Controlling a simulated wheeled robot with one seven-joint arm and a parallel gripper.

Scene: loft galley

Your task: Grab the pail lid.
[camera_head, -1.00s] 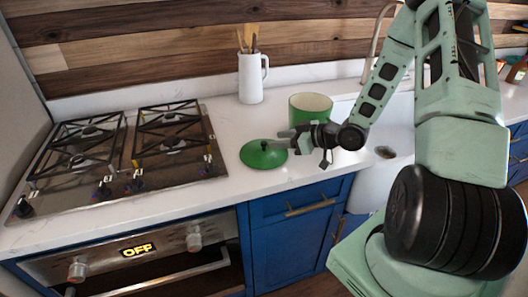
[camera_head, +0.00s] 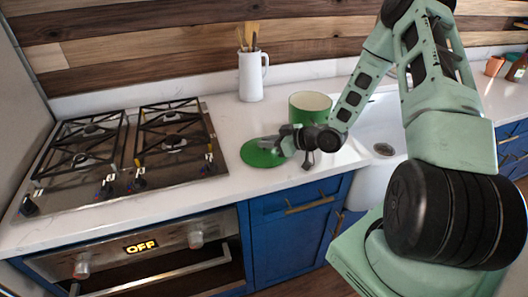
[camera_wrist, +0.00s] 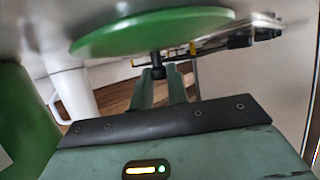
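The pail lid (camera_head: 262,155) is a green disc lying on the white counter, right of the stove. In the wrist view the lid (camera_wrist: 150,33) fills the upper part, and its dark knob (camera_wrist: 156,66) sticks down in the picture. My gripper (camera_head: 272,143) reaches over the lid from the right and hides part of it. In the wrist view my gripper (camera_wrist: 160,76) has its fingers apart, with the knob at the fingertips, roughly between them. I cannot tell if they touch it. The green pail (camera_head: 310,106) stands behind my gripper, and also at left in the wrist view (camera_wrist: 22,120).
A white jug (camera_head: 251,78) with wooden utensils stands at the back of the counter. The gas stove (camera_head: 128,155) is left of the lid. A sink (camera_head: 383,150) lies to the right. Bare counter (camera_head: 225,130) shows between stove and lid.

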